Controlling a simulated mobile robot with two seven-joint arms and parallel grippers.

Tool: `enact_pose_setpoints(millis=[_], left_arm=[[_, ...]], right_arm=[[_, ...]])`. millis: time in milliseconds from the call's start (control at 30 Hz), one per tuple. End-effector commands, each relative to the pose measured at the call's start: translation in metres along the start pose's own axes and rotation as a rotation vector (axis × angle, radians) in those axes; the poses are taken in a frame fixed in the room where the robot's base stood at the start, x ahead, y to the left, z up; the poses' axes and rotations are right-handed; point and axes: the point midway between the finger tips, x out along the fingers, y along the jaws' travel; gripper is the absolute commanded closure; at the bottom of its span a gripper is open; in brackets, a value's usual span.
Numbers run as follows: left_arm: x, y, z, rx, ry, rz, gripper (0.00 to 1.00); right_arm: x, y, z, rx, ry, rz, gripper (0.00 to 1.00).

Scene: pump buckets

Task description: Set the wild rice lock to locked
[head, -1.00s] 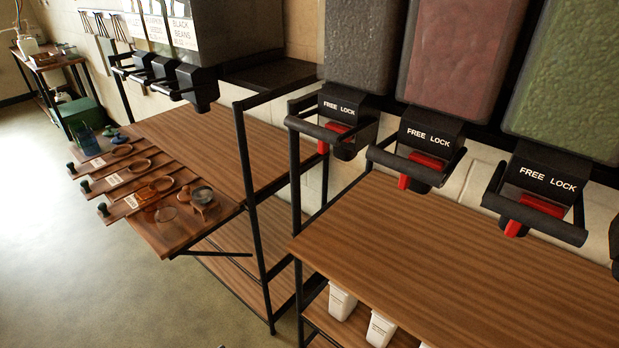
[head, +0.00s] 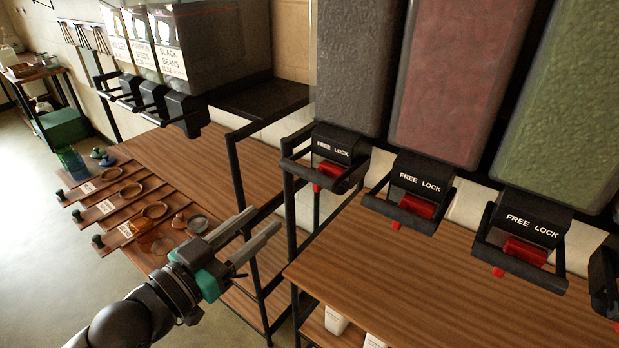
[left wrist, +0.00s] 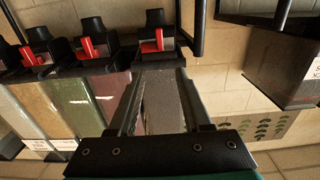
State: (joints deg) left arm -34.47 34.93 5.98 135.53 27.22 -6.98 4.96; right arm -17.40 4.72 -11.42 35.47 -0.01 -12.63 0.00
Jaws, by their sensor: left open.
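Three dispensers with black "FREE LOCK" outlets hang at right in the head view, under a dark grey bin (head: 352,70), a red-brown bin (head: 452,75) and a green bin (head: 565,95). No name is readable on them, so I cannot confirm which is wild rice; the dark grey one looks likeliest. Its red lever (head: 325,176) points down under the FREE side, as do the middle lever (head: 412,207) and right lever (head: 522,251). My left gripper (head: 263,222) is open and empty, below and left of the dark bin's outlet; that lever shows beyond the fingers in the left wrist view (left wrist: 157,42).
A wooden shelf (head: 420,275) on a black frame lies below the dispensers. A black post (head: 291,215) stands between my gripper and the outlets. Further left are another shelf (head: 185,160), scoops on trays and a black beans bin (head: 170,50). Black bars cross before each outlet.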

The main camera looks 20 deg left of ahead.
Motion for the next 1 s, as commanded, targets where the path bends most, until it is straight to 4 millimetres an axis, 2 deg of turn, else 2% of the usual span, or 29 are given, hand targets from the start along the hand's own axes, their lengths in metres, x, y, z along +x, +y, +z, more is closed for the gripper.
enact_pose_setpoints(millis=[1000], left_arm=[[0.124, 0.000, 0.000, 0.000, 0.000, -0.001, 0.51]], right_arm=[[-0.009, -0.003, -0.005, 0.001, 0.007, -0.004, 0.50]])
